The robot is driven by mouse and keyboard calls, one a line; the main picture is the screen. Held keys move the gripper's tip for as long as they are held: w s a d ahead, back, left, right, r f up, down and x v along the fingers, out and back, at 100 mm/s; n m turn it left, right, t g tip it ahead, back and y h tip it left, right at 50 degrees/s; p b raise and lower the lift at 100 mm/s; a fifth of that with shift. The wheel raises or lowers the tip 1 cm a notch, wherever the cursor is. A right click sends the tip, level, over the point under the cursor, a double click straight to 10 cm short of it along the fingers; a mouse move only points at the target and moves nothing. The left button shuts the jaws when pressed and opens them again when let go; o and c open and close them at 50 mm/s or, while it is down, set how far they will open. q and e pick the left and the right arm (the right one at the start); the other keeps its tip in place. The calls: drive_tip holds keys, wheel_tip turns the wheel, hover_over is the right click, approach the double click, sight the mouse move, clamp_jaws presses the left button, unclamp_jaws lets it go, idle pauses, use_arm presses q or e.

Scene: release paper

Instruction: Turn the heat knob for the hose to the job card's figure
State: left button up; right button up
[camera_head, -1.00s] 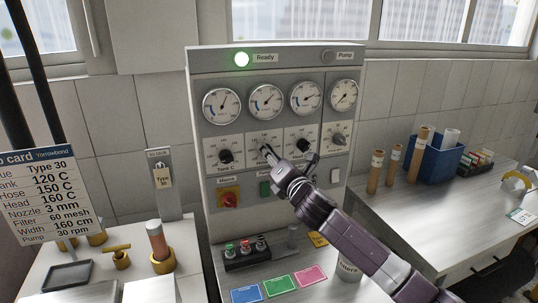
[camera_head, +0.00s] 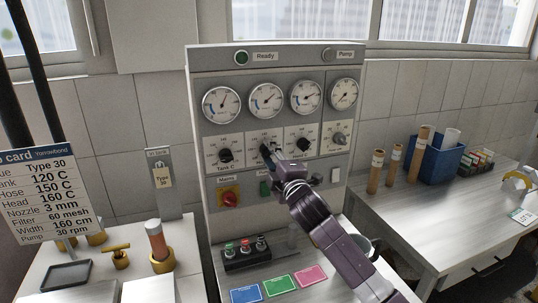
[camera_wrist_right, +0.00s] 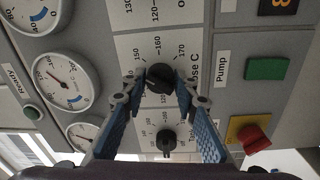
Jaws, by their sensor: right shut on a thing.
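The hose heat knob (camera_wrist_right: 160,78) is black, on a white plate whose visible letters read "ose C", with a scale including 150, 160 and 170 around it. My right gripper (camera_head: 268,152) is shut on this knob; in the right wrist view its blue-padded fingers (camera_wrist_right: 162,84) stand on either side of it. The knob's exact setting is hard to read. The job card (camera_head: 50,210) at the left reads Hose 150 C, Tank 120 C, Head 160 C. My left gripper is not in view.
The tank knob (camera_head: 225,156) and head knob (camera_head: 303,145) flank the hose knob closely. Gauges (camera_head: 266,100) sit above, with a dark Ready lamp (camera_head: 241,57). Below are a red-and-yellow mains switch (camera_head: 229,197) and a green pump button (camera_wrist_right: 266,69).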

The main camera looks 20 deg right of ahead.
drive_tip(key=shift+f+m, duration=0.3)
drive_tip(key=shift+m, duration=0.6)
drive_tip(key=o, duration=0.9)
drive_tip(key=shift+o, duration=1.2)
drive_tip(key=shift+r, duration=0.15)
drive_tip(key=shift+s, duration=0.1)
drive_tip(key=s, duration=1.2)
drive_tip(key=shift+d+f, duration=0.25)
drive_tip(key=shift+f, duration=0.1)
drive_tip(key=shift+w, duration=0.1)
